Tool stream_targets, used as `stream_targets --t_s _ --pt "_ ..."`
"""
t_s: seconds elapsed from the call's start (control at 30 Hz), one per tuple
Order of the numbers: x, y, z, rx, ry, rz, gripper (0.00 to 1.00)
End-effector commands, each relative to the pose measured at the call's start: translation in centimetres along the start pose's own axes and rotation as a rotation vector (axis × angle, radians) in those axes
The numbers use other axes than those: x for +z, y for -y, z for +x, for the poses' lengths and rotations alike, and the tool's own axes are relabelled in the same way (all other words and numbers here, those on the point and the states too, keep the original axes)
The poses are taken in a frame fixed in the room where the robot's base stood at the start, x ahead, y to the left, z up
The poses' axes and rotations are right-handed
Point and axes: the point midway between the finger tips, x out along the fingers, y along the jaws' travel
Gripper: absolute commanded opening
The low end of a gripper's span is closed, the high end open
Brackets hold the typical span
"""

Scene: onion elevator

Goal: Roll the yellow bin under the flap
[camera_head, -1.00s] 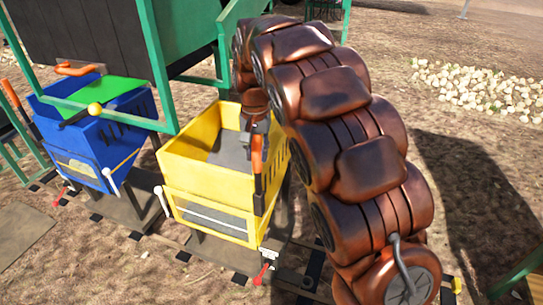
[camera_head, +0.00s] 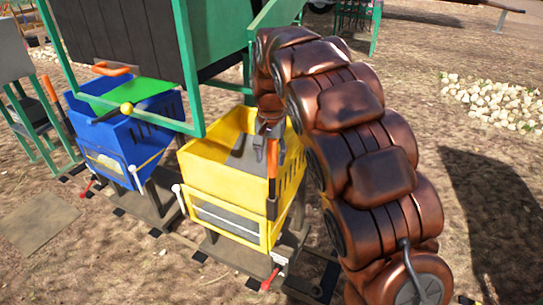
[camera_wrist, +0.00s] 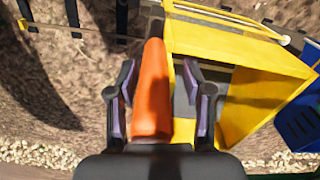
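The yellow bin (camera_head: 232,183) stands upright on the track, right of the blue bin. An upright orange handle (camera_head: 272,158) is at its right side. My gripper (camera_head: 270,128) is at this handle, its fingers small and partly hidden in the head view. In the wrist view, the orange handle (camera_wrist: 152,95) lies between my two fingers (camera_wrist: 160,110). A gap shows on the right side, so the fingers look open around it. A green panel (camera_head: 142,92) slopes over the blue bin. I cannot tell whether it is the flap.
The blue bin (camera_head: 125,130) stands close on the left under the green frame (camera_head: 188,70). A frame post comes down near the yellow bin's back left corner. A red lever (camera_head: 270,279) sits low in front. Open dirt and white stones (camera_head: 490,100) lie to the right.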

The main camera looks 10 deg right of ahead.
Motion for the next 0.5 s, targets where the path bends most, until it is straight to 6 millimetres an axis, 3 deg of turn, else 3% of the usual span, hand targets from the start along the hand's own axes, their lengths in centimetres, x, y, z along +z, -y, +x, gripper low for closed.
stream_targets --t_s 0.33,0.5 --pt "0.0 -0.1 -0.1 0.003 0.003 0.001 0.53" --pt "-0.1 0.0 -1.7 0.000 -0.002 0.000 0.53"
